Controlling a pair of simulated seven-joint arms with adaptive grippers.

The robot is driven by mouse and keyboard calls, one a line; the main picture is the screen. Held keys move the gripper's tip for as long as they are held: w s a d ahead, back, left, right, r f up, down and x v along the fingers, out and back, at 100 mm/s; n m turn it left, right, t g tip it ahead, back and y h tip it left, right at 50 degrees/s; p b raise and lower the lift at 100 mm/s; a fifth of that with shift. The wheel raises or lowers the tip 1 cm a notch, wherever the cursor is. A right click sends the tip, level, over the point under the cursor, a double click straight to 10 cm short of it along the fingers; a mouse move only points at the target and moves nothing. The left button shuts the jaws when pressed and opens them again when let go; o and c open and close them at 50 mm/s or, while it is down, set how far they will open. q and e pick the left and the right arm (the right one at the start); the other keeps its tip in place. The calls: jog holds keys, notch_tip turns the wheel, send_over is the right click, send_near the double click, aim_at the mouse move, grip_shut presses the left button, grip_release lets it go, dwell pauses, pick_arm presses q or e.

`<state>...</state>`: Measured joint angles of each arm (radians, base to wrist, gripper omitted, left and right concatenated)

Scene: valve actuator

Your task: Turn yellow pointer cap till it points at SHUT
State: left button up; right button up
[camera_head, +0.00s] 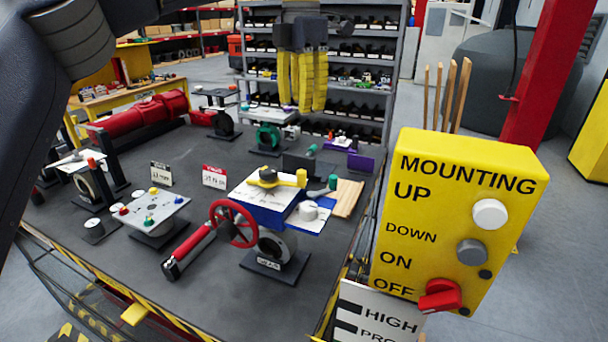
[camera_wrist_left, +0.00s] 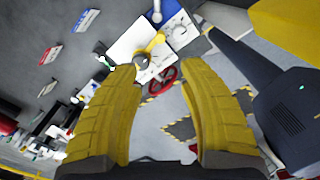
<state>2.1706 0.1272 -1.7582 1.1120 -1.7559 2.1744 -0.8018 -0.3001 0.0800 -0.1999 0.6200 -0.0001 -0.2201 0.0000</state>
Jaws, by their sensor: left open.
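The yellow pointer cap (camera_head: 268,177) sits on the white-topped blue actuator (camera_head: 256,194), near the middle of the head view. Its yellow bar extends to the right there. The cap also shows in the left wrist view (camera_wrist_left: 155,43). I cannot read SHUT on the plate. A red handwheel (camera_head: 233,223) is on the actuator's left side. My left gripper (camera_head: 303,108) hangs with its yellow fingers pointing down, beyond and above the actuator in the head view. My right gripper is not in view.
A yellow MOUNTING box (camera_head: 455,215) with knobs stands at the right. A small valve plate (camera_head: 152,212) and two signs (camera_head: 214,177) are left of the actuator. Bare dark bench (camera_head: 200,300) lies in front. Shelving (camera_head: 350,90) stands behind.

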aim_at(302, 171)
pick_arm(q)
notch_tip(302, 171, down, 17)
jog(key=shift+r, duration=0.1)
dwell(0.5)
grip_shut()
dwell(0.4)
